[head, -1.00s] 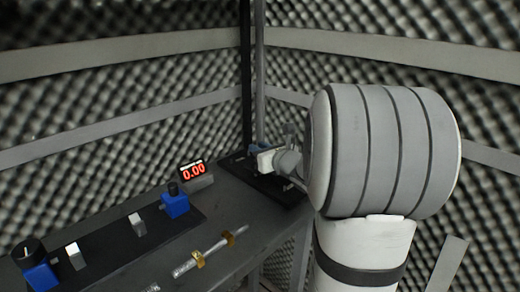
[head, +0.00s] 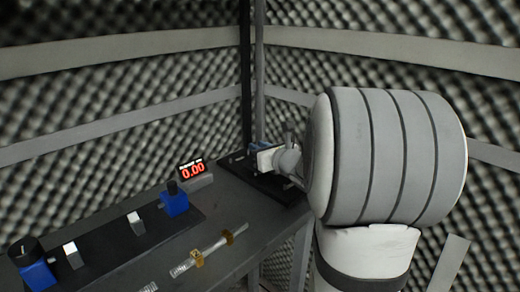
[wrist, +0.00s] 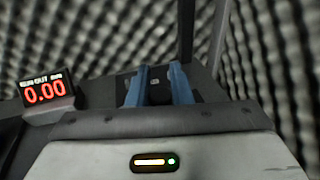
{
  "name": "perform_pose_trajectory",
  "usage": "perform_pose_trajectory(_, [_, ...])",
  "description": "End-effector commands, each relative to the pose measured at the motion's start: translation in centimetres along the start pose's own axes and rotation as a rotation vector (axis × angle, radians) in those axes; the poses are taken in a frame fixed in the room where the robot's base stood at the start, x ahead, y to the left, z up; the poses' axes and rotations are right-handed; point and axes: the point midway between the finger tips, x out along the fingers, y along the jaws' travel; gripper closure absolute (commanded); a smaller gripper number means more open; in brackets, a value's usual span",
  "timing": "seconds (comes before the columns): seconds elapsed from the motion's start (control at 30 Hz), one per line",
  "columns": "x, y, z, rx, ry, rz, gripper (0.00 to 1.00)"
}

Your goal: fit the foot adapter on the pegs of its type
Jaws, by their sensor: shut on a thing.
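My gripper (wrist: 160,68) shows its two blue fingers in the wrist view, a little apart, shut on a dark thing (wrist: 155,82) with a small pale mark. I take this to be the foot adapter; its shape is mostly hidden. In the head view my gripper (head: 252,148) is small, low over the black plate (head: 240,166) at the bench's far end. My own wrist covers part of that plate. I cannot make out pegs in either view, nor tell whether the held thing touches the plate.
The grey bench (head: 232,205) bears a display reading 0.00 (head: 193,170), left of my gripper. Nearer are a long dark rail (head: 110,250) with blue and white blocks, and a metal rod with brass rings (head: 205,252). Spiky foam walls (head: 100,120) stand close behind.

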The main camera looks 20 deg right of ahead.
Motion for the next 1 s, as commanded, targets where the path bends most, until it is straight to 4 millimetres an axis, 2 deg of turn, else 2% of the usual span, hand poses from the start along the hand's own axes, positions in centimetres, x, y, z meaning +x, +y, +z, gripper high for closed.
perform_pose_trajectory(0.37, [0.0,0.0,-0.1,-0.001,-0.001,0.0,1.0])
perform_pose_trajectory(1.0, [0.2,0.0,-1.7,-0.001,-0.001,0.0,1.0])
